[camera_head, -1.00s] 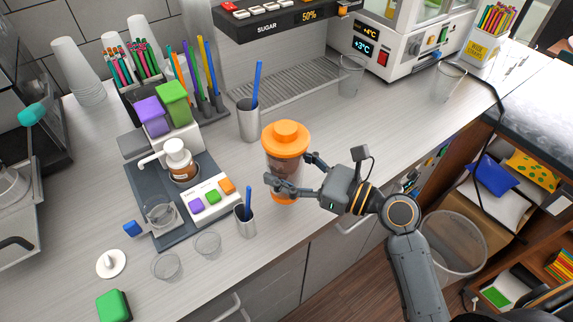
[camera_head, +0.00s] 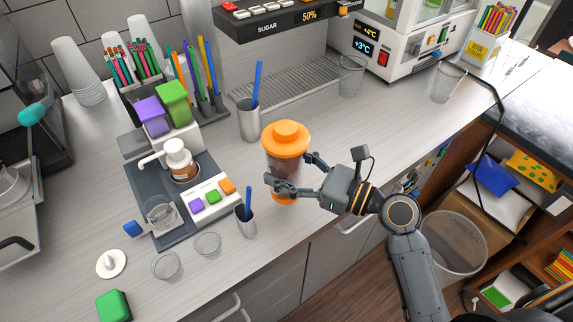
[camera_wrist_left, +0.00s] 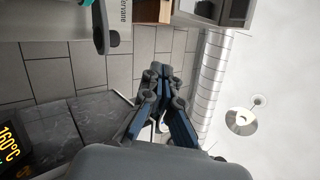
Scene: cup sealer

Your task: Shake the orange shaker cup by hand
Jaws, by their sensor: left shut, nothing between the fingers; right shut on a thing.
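The orange shaker cup (camera_head: 284,153) has an orange lid, a clear body with brown contents and an orange base. It is upright at the front edge of the counter in the head view. My right gripper (camera_head: 292,174) is shut around its body from the right. Whether the base touches the counter is hard to tell. My left gripper (camera_wrist_left: 161,90) shows only in the left wrist view, with its fingers together and empty, away from the cup.
A scale station with colored buttons (camera_head: 212,196) is at left. Clear cups (camera_head: 351,76) stand at the back. Counter right of the shaker is free.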

